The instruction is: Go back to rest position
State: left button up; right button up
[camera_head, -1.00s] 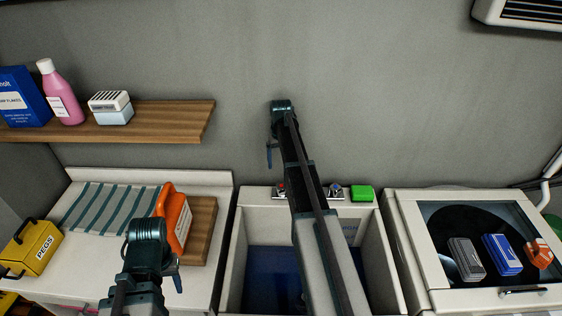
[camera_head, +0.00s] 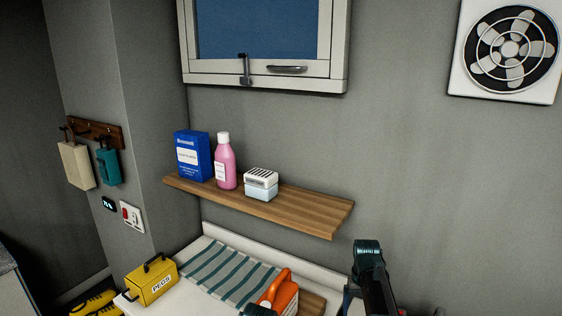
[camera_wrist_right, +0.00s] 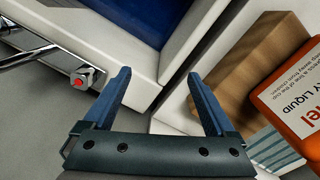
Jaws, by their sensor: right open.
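My right gripper (camera_wrist_right: 158,85) is open and empty in the right wrist view, its two blue fingers apart. In the head view the right gripper (camera_head: 348,298) hangs near the bottom, right of the orange bottle (camera_head: 285,295), against the wall and counter. Only the dark top of my left gripper (camera_head: 258,310) shows at the bottom edge, in front of the bottle; its fingers are hidden.
A wooden shelf (camera_head: 290,208) holds a blue box (camera_head: 192,156), a pink bottle (camera_head: 226,165) and a small white box (camera_head: 261,184). A wall cabinet (camera_head: 340,70) hangs above. A yellow pegs box (camera_head: 152,282) and striped cloth (camera_head: 220,272) lie on the counter.

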jog(key=s+a+f+n+b, duration=0.2)
jog(key=s+a, duration=0.7)
jog(key=s, duration=0.1)
jog(key=s+a+f+n+b, duration=0.2)
jog(key=s+a+f, duration=0.1)
jog(key=s+a, duration=0.7)
jog(key=shift+s+n+h, duration=0.3)
jog(key=shift+s+h, duration=0.1)
jog(key=shift+s, duration=0.2)
jog(key=shift+r, duration=0.1)
dwell(0.4)
